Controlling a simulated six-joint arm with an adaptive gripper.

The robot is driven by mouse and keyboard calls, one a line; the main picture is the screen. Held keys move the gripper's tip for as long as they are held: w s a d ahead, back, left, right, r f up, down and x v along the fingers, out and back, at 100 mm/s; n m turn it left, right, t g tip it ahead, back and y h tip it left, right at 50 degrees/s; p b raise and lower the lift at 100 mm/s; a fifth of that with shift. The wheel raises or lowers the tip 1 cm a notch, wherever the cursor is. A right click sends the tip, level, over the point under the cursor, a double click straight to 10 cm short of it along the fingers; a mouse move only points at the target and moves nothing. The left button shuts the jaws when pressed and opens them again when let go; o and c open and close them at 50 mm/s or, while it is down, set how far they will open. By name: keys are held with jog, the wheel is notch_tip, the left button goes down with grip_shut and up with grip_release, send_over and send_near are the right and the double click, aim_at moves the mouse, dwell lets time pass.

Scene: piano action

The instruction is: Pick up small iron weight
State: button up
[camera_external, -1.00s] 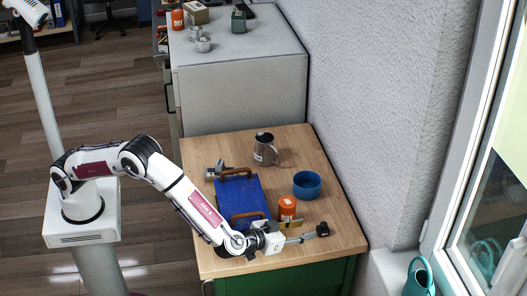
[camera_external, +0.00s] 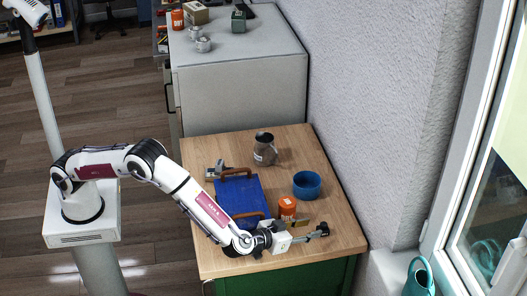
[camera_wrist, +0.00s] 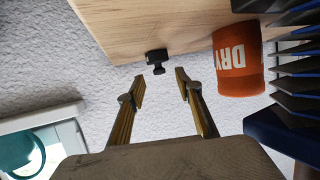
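The small iron weight (camera_external: 323,229) is a small black piece near the right front edge of the wooden table. In the wrist view the weight (camera_wrist: 156,60) shows just beyond the fingertips, roughly in line with the gap between them. My gripper (camera_external: 309,237) reaches low over the table from the left, its tips close to the weight. In the wrist view my gripper (camera_wrist: 160,82) is open, with nothing between the fingers. I cannot tell whether a finger touches the weight.
An orange can marked DRY (camera_wrist: 238,60) stands close to the gripper, also in the external view (camera_external: 287,205). A blue bowl (camera_external: 307,184) and metal jug (camera_external: 265,150) stand farther back. A wall borders the table's right side.

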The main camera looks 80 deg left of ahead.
aim_at(322, 225)
jog(key=shift+w, duration=0.1)
jog(key=shift+r+x, duration=0.15)
jog(key=shift+x, duration=0.6)
jog(key=shift+r+x, duration=0.15)
jog(key=shift+x, duration=1.75)
grip_shut()
